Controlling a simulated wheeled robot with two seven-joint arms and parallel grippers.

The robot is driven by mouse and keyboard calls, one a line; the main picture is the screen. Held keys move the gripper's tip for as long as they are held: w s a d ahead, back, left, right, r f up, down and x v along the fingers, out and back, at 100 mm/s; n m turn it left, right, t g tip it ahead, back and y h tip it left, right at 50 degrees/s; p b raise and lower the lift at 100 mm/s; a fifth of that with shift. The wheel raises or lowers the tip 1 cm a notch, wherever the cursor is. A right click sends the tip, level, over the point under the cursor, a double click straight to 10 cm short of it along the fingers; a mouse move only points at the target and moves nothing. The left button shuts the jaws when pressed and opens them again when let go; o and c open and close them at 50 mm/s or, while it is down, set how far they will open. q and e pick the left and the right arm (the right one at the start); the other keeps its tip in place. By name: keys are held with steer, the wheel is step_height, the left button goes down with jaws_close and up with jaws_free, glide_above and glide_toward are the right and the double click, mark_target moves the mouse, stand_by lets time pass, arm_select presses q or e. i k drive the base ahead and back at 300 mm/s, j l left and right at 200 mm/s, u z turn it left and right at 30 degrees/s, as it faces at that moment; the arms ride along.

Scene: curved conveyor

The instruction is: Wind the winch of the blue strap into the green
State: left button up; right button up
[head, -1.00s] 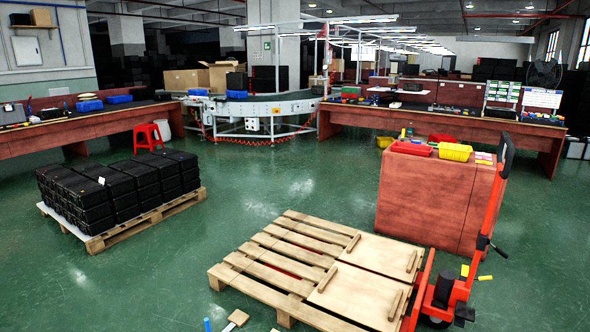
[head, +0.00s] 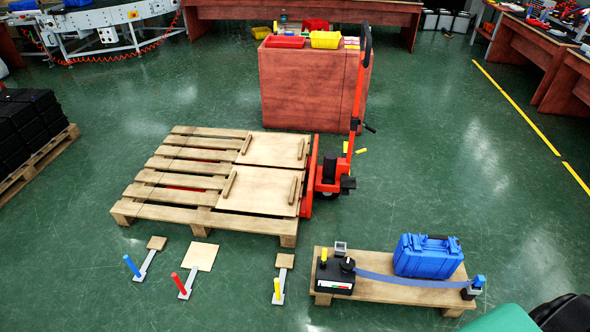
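The blue strap (head: 410,282) runs from a black winch box (head: 335,277) to a grey clamp with a blue top (head: 474,287) at the right end of a low wooden board (head: 375,291). It passes along the near side of a blue case (head: 428,257) standing on the board. The winch has a black knob (head: 347,264) on top and a yellow-topped lever (head: 323,257) at its left. On its front is a small gauge (head: 335,285) with red, white and green parts; its reading is too small to tell. Neither gripper is in view.
A wooden pallet (head: 150,211) lies behind, with a red pallet jack (head: 330,175) at its right.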

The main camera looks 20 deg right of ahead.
mark_target(347, 264)
steer(key=i+l+z, duration=0.1)
steer(key=z, duration=0.85)
